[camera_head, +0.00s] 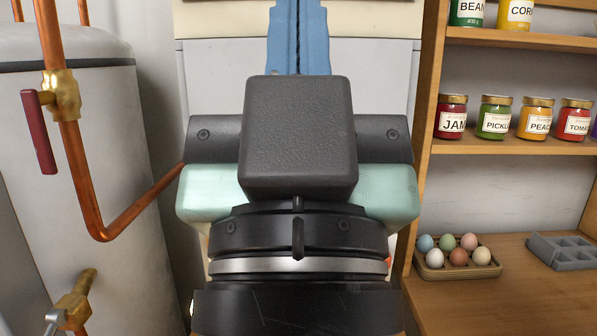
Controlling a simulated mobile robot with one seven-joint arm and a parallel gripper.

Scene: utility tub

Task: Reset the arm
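My gripper (298,140) fills the middle of the head view, seen from behind over my black wrist with its silver ring. A long blue thing (298,38) stands out above the block, against a pale grey front with a cream top edge (390,20).
At left stands a white tank (95,170) with copper pipes (85,190), a red-handled valve (60,100) and a brass tap (75,300). At right, wooden shelves (520,40) hold cans and jars. Below, an egg tray (458,267) and grey mould (565,250) sit on a wooden top.

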